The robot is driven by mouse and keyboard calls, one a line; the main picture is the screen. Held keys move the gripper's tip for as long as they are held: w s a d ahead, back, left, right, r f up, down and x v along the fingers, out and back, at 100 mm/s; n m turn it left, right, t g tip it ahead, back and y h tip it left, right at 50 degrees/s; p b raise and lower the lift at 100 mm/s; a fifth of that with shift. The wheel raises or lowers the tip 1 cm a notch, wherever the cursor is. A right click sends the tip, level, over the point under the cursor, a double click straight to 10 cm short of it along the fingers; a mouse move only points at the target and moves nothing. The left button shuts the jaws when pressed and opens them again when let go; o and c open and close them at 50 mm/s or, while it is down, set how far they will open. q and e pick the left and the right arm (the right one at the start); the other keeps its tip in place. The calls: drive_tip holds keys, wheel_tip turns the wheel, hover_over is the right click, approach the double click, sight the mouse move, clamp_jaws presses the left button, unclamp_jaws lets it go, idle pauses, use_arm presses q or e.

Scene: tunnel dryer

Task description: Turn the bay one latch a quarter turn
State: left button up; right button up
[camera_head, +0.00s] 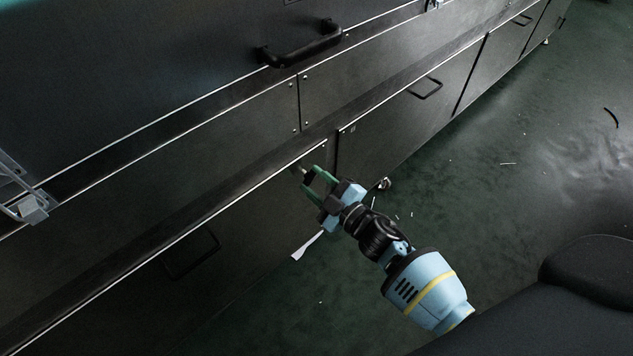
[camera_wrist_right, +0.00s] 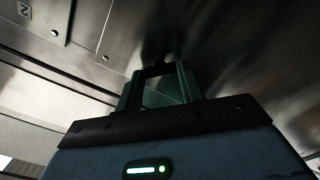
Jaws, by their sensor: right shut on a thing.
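My right gripper (camera_head: 309,174) reaches the upper right corner of a dark lower panel (camera_head: 245,228) on the long dryer. Its green fingers are shut on a small part there, the bay one latch (camera_head: 302,170), of which only a bit shows. In the right wrist view, the fingers (camera_wrist_right: 159,75) close around a dark piece against the metal face. The latch's turn angle cannot be told. My left gripper is not in view.
The neighbouring panel (camera_head: 385,130), to the right across a seam, shows a "2" mark (camera_wrist_right: 24,11) in the wrist view. A black handle (camera_head: 303,46) juts out above. A grey clamp (camera_head: 30,208) is at the left. The green floor (camera_head: 480,190) is mostly clear, with small scraps.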

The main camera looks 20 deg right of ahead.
drive_tip(key=shift+f+n+b, duration=0.15)
drive_tip(key=shift+n+b, duration=0.5)
drive_tip(key=shift+n, duration=3.75)
drive_tip(key=o, duration=1)
drive_tip(key=p+v, duration=0.1)
drive_tip(key=v, duration=0.6)
drive_tip(key=shift+s, duration=0.4)
